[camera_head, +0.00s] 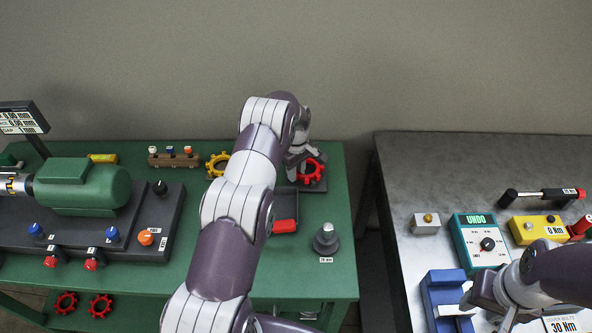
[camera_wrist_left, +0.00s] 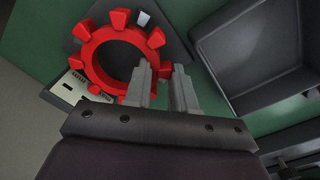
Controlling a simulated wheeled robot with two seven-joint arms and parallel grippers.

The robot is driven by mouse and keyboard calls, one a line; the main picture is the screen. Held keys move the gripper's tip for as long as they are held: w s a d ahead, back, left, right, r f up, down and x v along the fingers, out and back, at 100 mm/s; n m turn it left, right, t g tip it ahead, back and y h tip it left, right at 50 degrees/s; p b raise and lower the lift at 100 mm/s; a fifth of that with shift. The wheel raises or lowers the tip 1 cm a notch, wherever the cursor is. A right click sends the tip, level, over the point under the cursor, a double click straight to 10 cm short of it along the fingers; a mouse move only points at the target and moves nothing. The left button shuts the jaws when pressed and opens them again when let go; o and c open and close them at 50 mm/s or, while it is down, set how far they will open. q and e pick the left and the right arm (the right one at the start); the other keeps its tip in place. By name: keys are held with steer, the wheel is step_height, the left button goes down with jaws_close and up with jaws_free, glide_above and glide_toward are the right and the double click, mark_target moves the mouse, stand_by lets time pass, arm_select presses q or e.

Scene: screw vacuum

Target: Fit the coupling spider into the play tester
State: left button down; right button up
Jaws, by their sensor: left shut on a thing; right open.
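A red toothed coupling spider (camera_head: 313,171) is at the back right of the green table, at my left gripper (camera_head: 297,160). In the left wrist view the spider (camera_wrist_left: 88,62) lies over a dark plate, and my left gripper (camera_wrist_left: 160,88) is shut on its rim. A pale, marked piece (camera_wrist_left: 75,90) shows beside the plate; I cannot tell whether this is the play tester. My left forearm hides part of the table. My right gripper (camera_head: 483,308) is open over the grey bench, by a blue block (camera_head: 443,290).
A yellow toothed ring (camera_head: 217,164) is left of my left arm. A red block (camera_head: 285,226) lies in a dark tray, with a grey weight (camera_head: 327,238) nearby. A green motor rig (camera_head: 82,187) fills the left. Two red spiders (camera_head: 66,303) (camera_head: 101,305) sit low in front.

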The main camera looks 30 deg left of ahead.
arm_select(q)
steer(key=c, duration=0.8)
jaws_free()
steer(key=shift+c, duration=0.2)
step_height(320, 180, up, 8)
steer(key=shift+r+b, duration=0.2)
steer(key=shift+b, duration=0.4)
step_height(320, 180, up, 4)
steer(key=p, duration=0.3)
steer(key=shift+r+p, duration=0.15)
steer(key=shift+p, duration=0.25)
